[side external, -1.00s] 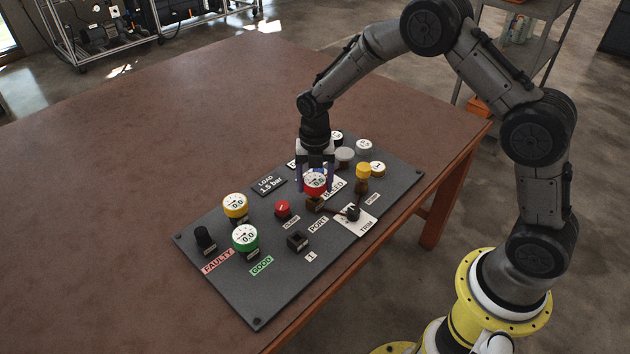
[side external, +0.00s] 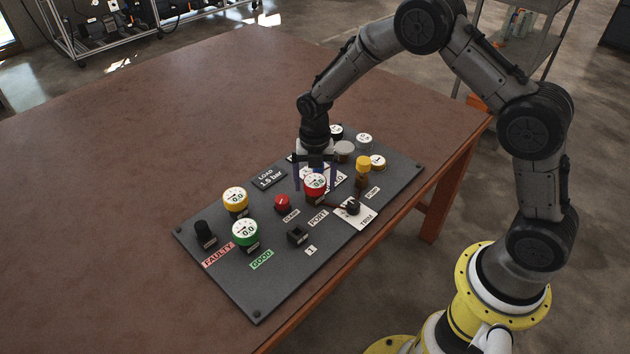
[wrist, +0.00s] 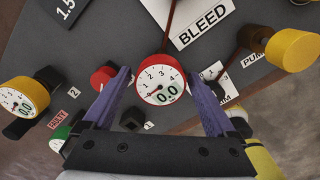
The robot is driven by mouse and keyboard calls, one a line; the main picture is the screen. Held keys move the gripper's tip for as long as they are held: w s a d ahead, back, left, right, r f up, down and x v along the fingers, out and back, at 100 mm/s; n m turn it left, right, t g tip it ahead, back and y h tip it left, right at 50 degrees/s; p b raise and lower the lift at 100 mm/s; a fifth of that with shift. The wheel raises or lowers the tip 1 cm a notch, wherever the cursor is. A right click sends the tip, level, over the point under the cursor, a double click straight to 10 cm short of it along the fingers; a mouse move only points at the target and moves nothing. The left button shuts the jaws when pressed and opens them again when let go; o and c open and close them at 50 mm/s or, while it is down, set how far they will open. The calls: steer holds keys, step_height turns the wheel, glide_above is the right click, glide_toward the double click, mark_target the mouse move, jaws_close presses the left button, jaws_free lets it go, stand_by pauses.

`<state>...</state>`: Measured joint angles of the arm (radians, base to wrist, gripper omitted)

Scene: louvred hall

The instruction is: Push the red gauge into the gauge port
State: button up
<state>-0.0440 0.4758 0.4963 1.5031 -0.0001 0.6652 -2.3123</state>
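The red gauge (side external: 315,184) has a white dial reading 0.0 and sits upright on the dark brown gauge port (side external: 314,199), near the PORT label (side external: 318,218). In the wrist view the red gauge (wrist: 160,80) faces the camera between the fingers. My gripper (wrist: 157,73) is open, with a purple finger on each side of the gauge and a visible gap to both. The gauge hides most of the port, so I cannot tell how deep it sits.
The panel (side external: 345,235) also carries a yellow gauge (side external: 235,200), a green gauge (side external: 245,234), a red knob (side external: 283,203), a yellow pump knob (side external: 363,166) and a black trim knob (side external: 353,207). The brown table (side external: 130,150) is clear to the left.

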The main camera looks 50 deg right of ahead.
mark_target(315, 181)
steer(key=shift+o, duration=0.2)
steer(key=shift+r, duration=2.5)
step_height(315, 181, up, 14)
steer(key=shift+f, duration=0.1)
